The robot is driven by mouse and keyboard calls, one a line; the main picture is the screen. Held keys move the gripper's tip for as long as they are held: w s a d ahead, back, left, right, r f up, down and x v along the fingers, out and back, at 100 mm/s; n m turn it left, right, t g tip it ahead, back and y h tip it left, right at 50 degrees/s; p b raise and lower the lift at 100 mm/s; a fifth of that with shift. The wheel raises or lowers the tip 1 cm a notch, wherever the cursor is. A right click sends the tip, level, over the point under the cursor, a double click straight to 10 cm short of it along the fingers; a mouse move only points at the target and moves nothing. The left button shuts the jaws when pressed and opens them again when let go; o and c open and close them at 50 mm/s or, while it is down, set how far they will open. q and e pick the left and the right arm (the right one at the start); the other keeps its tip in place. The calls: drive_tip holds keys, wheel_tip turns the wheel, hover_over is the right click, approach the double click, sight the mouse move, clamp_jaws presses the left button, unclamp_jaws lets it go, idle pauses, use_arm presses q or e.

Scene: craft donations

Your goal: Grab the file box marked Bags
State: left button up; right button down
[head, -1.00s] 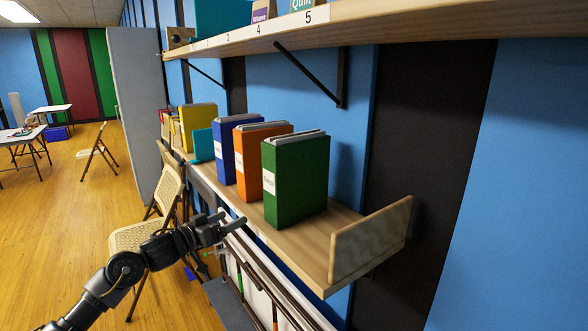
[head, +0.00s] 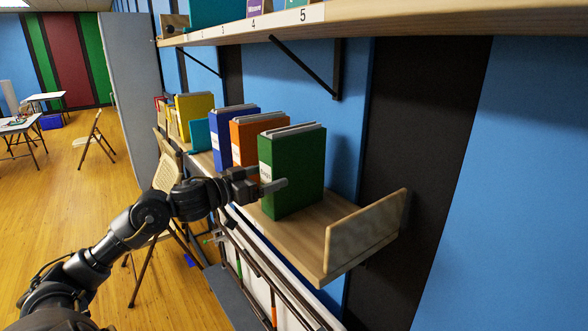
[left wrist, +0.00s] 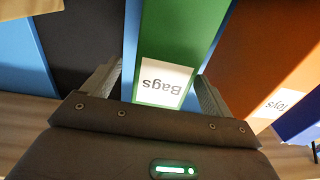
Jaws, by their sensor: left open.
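The green file box (head: 297,172) stands upright at the near right end of the lower shelf. In the left wrist view its white label on the green spine (left wrist: 162,82) reads "Bags", upside down. My left gripper (head: 268,186) is in front of that spine in the head view. In the left wrist view its two open fingers (left wrist: 158,90) lie on either side of the green spine, with a gap showing at each side. The orange file box (head: 247,142), labelled "Toys" in the left wrist view (left wrist: 270,70), stands just left of it. My right gripper is not in view.
Blue (head: 233,128) and yellow (head: 194,110) file boxes stand farther left on the lower shelf (head: 295,235). A wooden end panel (head: 366,232) closes its right end. The upper shelf (head: 345,24) and its bracket are above. A folding chair (head: 167,172) stands at left.

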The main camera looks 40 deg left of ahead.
sight(282, 170)
use_arm(q)
drive_tip(key=shift+w, duration=0.2)
drive_tip(key=shift+w+r+p, duration=0.15)
drive_tip(key=shift+w+p, duration=0.1)
drive_tip(key=shift+p, duration=0.05)
drive_tip(key=p+x, duration=0.2)
drive_tip(key=x, duration=0.2)
drive_tip(key=shift+w+a, duration=0.1)
drive_tip(key=shift+w, duration=0.3)
drive_tip(key=shift+s, duration=0.1)
drive_tip(key=c, duration=1.4)
drive_tip(key=shift+c, duration=0.3)
